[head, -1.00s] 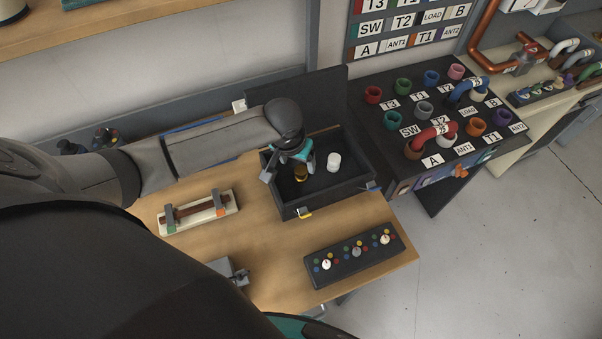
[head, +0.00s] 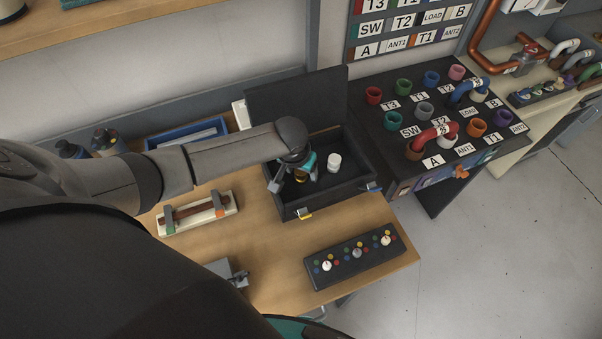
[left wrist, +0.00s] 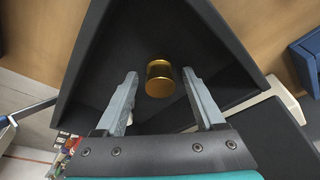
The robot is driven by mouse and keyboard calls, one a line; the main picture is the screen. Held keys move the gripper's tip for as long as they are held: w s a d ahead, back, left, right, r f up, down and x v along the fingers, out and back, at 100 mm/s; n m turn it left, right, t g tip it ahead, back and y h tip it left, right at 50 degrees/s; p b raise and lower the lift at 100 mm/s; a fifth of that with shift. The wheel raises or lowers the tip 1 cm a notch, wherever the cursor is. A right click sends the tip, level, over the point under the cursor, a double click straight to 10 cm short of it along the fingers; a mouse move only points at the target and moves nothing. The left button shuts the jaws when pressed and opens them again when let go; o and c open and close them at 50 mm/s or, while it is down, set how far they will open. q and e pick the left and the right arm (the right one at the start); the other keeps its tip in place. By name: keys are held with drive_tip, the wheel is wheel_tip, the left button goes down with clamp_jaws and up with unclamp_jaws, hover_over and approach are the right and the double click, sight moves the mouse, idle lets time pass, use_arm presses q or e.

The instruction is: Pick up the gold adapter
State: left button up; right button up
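The gold adapter (left wrist: 160,78) is a short shiny cylinder in the black open case. In the left wrist view it lies just beyond and between the fingertips of my left gripper (left wrist: 162,86), with a gap on each side. The fingers are apart and hold nothing. In the head view my left gripper (head: 293,180) reaches down into the case (head: 330,204), and the gold adapter (head: 301,178) is partly hidden by it. A white cylinder (head: 334,162) stands in the case to the right. My right gripper is not in view.
The case walls and raised lid (head: 297,100) surround the gripper. A black control panel (head: 355,258) sits in front, a fixture with a brown bar (head: 198,212) and a blue tray (head: 187,134) to the left. A rack with coloured ports (head: 440,125) stands to the right.

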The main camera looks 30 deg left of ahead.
use_arm(q)
clamp_jaws()
idle(0.3)
drive_tip(key=shift+r, duration=0.15)
